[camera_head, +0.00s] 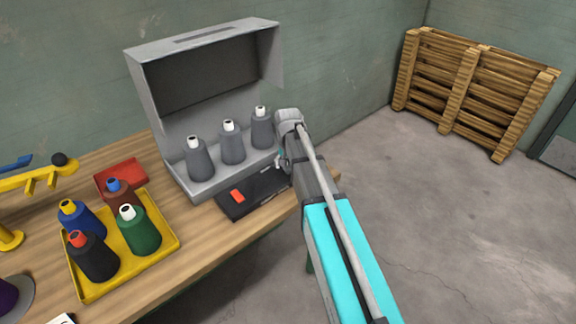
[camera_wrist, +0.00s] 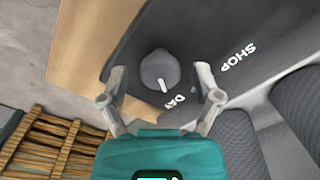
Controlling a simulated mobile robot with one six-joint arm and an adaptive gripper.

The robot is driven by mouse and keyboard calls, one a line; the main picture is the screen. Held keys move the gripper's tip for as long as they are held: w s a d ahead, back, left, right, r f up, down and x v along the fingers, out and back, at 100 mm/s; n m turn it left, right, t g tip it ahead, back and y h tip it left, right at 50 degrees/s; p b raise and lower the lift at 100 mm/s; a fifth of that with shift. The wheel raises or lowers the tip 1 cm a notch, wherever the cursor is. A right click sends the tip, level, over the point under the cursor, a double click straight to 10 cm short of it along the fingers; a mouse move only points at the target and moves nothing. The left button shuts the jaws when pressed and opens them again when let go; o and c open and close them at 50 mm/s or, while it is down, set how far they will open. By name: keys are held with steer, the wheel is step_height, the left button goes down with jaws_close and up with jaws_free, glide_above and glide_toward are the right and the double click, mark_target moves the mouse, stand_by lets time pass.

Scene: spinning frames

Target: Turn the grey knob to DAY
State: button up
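The grey knob (camera_wrist: 155,66) is round and stands on a black panel (camera_wrist: 200,35) in the wrist view. Its white pointer line points down in the picture, towards the word DAY (camera_wrist: 174,101), roughly in line with it. The word SHOP (camera_wrist: 238,58) is printed farther right. My gripper (camera_wrist: 161,74) is open, one finger on each side of the knob, with a visible gap on both sides. In the head view my gripper (camera_head: 284,161) is at the right end of the black panel (camera_head: 262,186), and I cannot make out the knob there.
A red switch (camera_head: 237,196) is on the panel's left part. Behind it a grey open-lidded case (camera_head: 205,190) holds grey cones. A yellow tray (camera_head: 165,250) with several coloured cones stands left. A pallet (camera_head: 470,90) leans on the back wall. The floor at right is clear.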

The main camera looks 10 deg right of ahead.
mark_target(288, 166)
steer(key=shift+n, duration=0.4)
steer(key=n, duration=0.9)
steer(key=shift+n, duration=0.4)
steer(key=n, duration=0.3)
steer(key=shift+r+n, duration=0.1)
steer(key=shift+n, duration=0.2)
step_height(288, 166, up, 14)
steer(key=p, duration=1.4)
steer(key=s+r+m+p, duration=0.2)
steer(key=s+m, duration=0.8)
steer(key=s, duration=1)
steer(key=shift+a+r, duration=0.15)
steer(key=shift+a, duration=0.25)
stand_by(1.3)
